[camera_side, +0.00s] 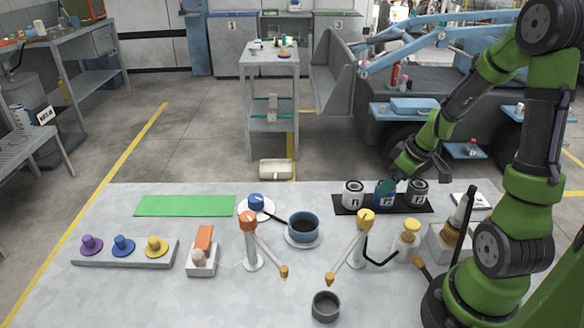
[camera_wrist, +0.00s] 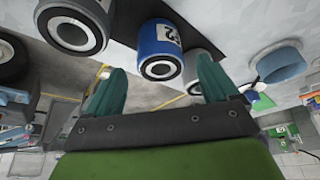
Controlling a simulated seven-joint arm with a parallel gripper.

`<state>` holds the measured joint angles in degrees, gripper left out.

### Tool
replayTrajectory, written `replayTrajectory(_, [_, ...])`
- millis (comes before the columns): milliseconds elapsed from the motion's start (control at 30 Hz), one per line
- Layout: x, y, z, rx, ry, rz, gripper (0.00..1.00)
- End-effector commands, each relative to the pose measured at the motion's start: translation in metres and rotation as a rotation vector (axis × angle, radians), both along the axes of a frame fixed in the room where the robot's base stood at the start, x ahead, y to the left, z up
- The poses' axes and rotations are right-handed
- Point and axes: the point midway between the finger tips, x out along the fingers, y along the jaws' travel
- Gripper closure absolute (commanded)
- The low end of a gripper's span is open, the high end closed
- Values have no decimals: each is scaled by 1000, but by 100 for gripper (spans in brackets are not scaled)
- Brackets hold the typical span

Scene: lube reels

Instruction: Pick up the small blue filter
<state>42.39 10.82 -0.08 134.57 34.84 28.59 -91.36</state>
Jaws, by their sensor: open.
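The small blue filter (camera_side: 382,199) is a blue canister with a white label, upright in the middle of a row of three on a black mat (camera_side: 345,211). The wrist view shows the blue filter (camera_wrist: 158,38) with its dark ringed end. My gripper (camera_side: 388,184) is right at the blue filter in the side view, hiding part of it. In the wrist view, the two green fingers of my gripper (camera_wrist: 160,65) are spread, with the filter ahead between them. I cannot tell whether they touch it.
A grey-white filter (camera_side: 352,194) stands close on the left and a dark grey filter (camera_side: 418,192) close on the right. In front are a yellow-topped stand (camera_side: 365,218), a blue mug (camera_side: 303,226) and an orange-topped stand (camera_side: 248,222). The green mat (camera_side: 186,206) is bare.

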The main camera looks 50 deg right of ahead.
Motion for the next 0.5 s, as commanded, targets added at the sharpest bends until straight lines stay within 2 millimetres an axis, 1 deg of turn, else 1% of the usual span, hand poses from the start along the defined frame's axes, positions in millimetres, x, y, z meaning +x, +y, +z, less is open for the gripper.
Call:
replayTrajectory(33, [3, 2, -9, 5, 4, 0, 13])
replayTrajectory(200, [10, 2, -25, 2, 1, -2, 13])
replayTrajectory(467, [12, 2, -27, -1, 0, 0, 13])
replayTrajectory(500, [12, 2, -27, -1, 0, 0, 16])
